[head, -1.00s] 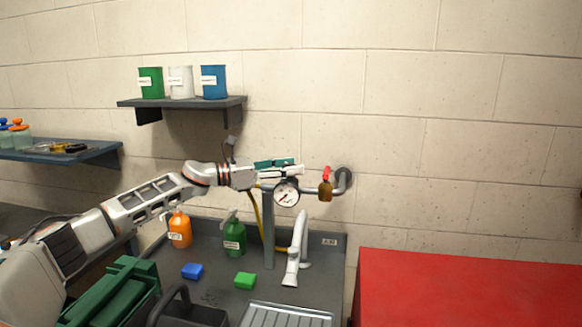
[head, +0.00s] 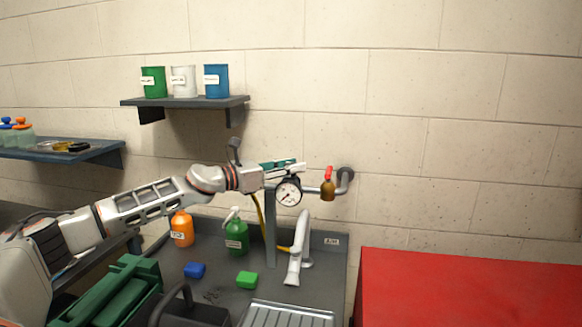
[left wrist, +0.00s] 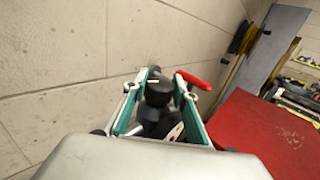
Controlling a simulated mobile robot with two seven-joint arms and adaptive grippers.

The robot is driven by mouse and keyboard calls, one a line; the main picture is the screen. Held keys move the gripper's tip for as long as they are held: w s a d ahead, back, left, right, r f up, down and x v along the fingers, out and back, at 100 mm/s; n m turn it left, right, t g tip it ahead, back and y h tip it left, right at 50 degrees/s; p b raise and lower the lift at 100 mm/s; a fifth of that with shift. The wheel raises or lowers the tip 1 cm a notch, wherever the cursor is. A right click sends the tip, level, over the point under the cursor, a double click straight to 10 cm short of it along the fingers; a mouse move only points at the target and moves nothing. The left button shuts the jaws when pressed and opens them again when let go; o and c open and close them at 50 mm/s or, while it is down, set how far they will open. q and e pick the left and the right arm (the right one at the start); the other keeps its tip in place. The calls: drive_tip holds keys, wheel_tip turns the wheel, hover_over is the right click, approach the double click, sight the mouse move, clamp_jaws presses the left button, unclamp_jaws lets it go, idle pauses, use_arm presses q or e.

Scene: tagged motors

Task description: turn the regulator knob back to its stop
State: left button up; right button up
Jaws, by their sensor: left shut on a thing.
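My left gripper (head: 285,166) is at the regulator on its post, above the round pressure gauge (head: 288,192). In the left wrist view, the black regulator knob (left wrist: 158,92) stands between the two green-lined fingers (left wrist: 158,85), and the gripper is shut on it. In the head view the gripper hides the knob. The gauge has a white face and a dark needle. A pipe runs right from the gauge to a brass valve (head: 328,190) with a red handle (head: 329,171); the handle also shows in the left wrist view (left wrist: 195,80). My right gripper is not in view.
A shelf (head: 190,101) with three cups hangs above. A red surface (head: 460,290) is at right.

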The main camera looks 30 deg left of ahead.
use_arm(q)
drive_tip(key=shift+r+n+t+y, duration=0.2)
drive_tip(key=shift+n+t+y, duration=0.5)
drive_tip(key=shift+y, duration=0.4)
drive_tip(key=shift+d+f+n+t+y, duration=0.1)
drive_tip(key=shift+n+t+y, duration=0.2)
drive_tip(key=shift+n+y, duration=0.7)
drive_tip(key=shift+f+n+t+y, duration=0.1)
drive_tip(key=shift+n+t+y, duration=0.35)
drive_tip(key=shift+y, duration=0.85)
drive_tip(key=n+y, duration=0.2)
drive_tip(key=y, duration=0.2)
drive_tip(key=n+g+y, duration=0.1)
drive_tip(key=n+y, duration=0.2)
drive_tip(key=y, duration=0.1)
drive_tip(key=shift+d+f+n, duration=0.1)
drive_tip(key=shift+n, duration=0.25)
drive_tip(key=n+g+y, duration=0.1)
drive_tip(key=n+y, duration=0.1)
drive_tip(key=y, duration=0.1)
drive_tip(key=n+g+y, duration=0.2)
drive_tip(key=y, duration=0.1)
drive_tip(key=shift+n+g+y, duration=1.5)
drive_tip(key=shift+g+y, duration=0.1)
drive_tip(key=shift+g, duration=0.05)
drive_tip(key=shift+a, duration=0.2)
drive_tip(key=shift+r+n+g+y, duration=0.3)
drive_tip(key=shift+g, duration=0.1)
